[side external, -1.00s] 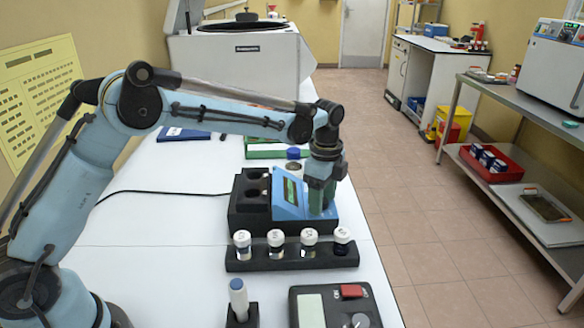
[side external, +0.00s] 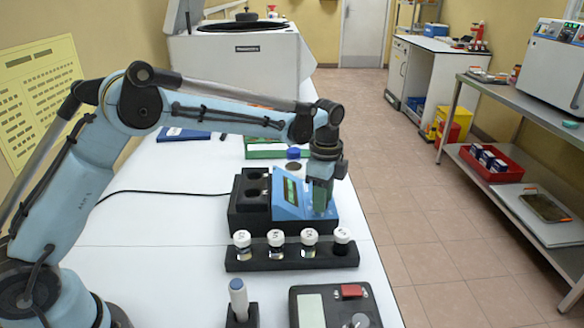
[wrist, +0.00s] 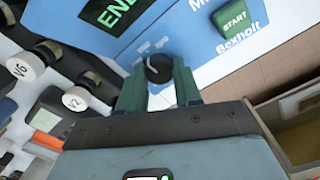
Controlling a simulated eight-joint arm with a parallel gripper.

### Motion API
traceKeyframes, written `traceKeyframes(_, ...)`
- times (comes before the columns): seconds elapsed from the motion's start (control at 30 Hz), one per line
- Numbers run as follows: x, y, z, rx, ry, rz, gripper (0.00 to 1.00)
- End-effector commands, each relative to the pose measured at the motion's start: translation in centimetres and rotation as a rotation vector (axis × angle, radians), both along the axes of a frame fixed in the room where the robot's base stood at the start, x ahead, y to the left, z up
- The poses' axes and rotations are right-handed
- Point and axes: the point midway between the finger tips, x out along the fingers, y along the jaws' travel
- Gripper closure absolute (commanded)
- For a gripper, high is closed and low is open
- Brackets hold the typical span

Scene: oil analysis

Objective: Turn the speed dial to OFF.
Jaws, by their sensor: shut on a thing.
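The speed dial (wrist: 157,68) is a small round black knob with a light pointer mark, on the blue sloping panel of the device (side external: 288,207). Small labels sit around it, too small to read. My gripper (wrist: 158,79) has its green fingers shut on the dial, one on each side. In the side view my gripper (side external: 322,205) points down at the right part of the panel and hides the dial. The display (wrist: 115,12) shows green letters, "EN" and part of another. A green START button (wrist: 234,20) lies right of the dial.
A black rack (side external: 292,258) with several white-capped vials stands in front of the device. A grey meter (side external: 335,305) and a pen-like tool in a stand (side external: 238,298) are nearer. A white centrifuge-like machine (side external: 245,60) stands behind. The bench's right edge is close to the device.

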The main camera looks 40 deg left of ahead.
Motion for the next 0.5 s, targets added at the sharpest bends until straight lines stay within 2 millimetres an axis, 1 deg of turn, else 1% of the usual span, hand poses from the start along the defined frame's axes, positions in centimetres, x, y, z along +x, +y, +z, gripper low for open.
traceKeyframes(0.5, 0.07, 0.02, 0.03, 0.000, 0.002, 0.462, 0.97)
